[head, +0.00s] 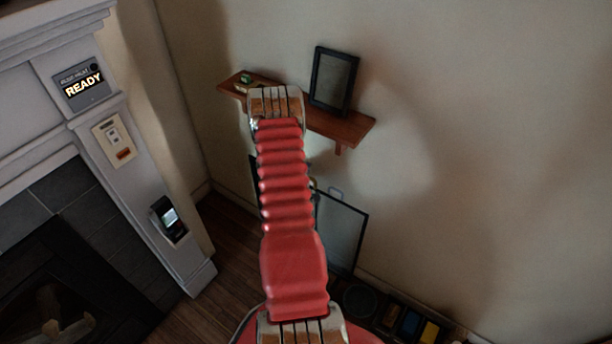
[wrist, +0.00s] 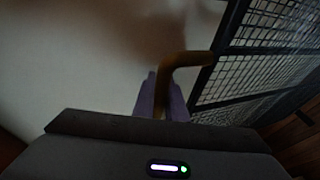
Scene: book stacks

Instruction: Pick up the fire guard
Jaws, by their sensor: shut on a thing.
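The fire guard (head: 341,232) is a dark-framed mesh panel, partly hidden behind my red arm in the head view. It stands upright but tilted in the picture, near the wall below the shelf. In the wrist view its mesh (wrist: 265,60) fills the right side, and a bent brass-coloured handle (wrist: 185,60) runs from its frame. My gripper (wrist: 162,98) has its purplish fingers shut on this handle. My arm hides most of the gripper in the head view. I cannot tell whether the guard's lower edge touches the floor.
A wooden wall shelf (head: 340,126) holds a dark picture frame (head: 333,79) and a small green item (head: 246,78). A fireplace (head: 60,230) with a pale surround is at left. Several dark items and a yellow one (head: 430,332) line the wall's foot. Wooden floor (head: 225,245) shows between.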

